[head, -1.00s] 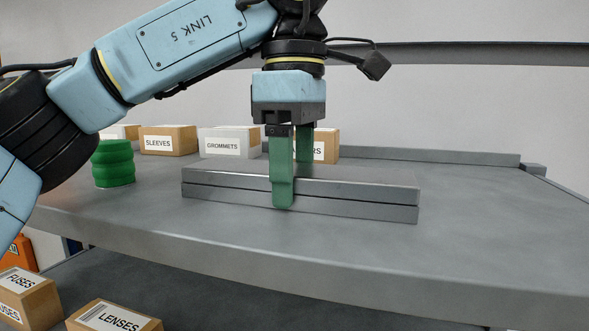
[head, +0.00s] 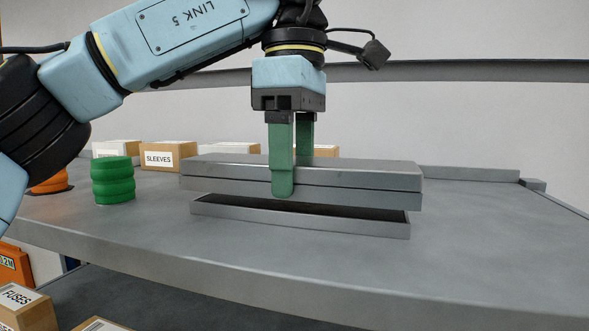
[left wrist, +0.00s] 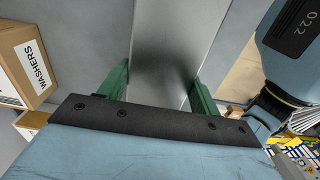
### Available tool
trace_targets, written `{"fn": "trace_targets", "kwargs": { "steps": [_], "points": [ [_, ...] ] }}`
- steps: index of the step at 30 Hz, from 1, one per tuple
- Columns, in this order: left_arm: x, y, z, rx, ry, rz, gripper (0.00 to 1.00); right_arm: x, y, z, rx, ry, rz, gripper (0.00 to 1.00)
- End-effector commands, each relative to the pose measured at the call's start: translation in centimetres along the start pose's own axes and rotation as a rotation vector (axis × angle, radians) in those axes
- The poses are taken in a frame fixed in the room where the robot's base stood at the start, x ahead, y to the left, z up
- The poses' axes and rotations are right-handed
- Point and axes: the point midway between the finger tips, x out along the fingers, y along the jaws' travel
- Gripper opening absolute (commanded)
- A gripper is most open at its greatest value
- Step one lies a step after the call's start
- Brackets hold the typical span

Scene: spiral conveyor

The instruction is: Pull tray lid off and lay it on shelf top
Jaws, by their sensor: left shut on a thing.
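My left gripper (head: 289,175) has green fingers and is shut across the narrow width of the grey metal lid (head: 355,177). The lid is long, roughly level and held up above the open tray (head: 300,225). A gap shows between them, with the tray's dark inside in it. The tray rests on the grey shelf top (head: 490,235). In the left wrist view the lid (left wrist: 165,35) runs between both fingers (left wrist: 160,88). The far finger is partly hidden behind the lid in the head view. My right gripper is out of view.
A green ribbed stack (head: 113,182) stands left of the tray. Small boxes, one labelled SLEEVES (head: 168,156), stand behind it; a WASHERS box (left wrist: 25,65) shows in the left wrist view. The shelf top is clear right of the tray. Boxes (head: 28,308) sit on a lower level.

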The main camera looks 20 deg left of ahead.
Motion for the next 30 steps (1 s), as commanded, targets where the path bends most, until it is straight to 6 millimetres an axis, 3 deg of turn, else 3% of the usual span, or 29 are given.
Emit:
{"fn": "trace_targets", "kwargs": {
  "steps": [11, 24, 30],
  "points": [
    [-0.3, 0.0, 0.0, 0.000, 0.000, 0.002, 0.36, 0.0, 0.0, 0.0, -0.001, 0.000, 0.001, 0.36],
    [-3.6, 0.0, 0.0, -0.002, 0.002, 0.002, 0.36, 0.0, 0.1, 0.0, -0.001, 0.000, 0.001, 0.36],
    [-4.1, 0.0, 0.0, 0.000, 0.000, 0.001, 0.36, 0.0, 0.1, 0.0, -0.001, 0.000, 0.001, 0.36]
  ]
}}
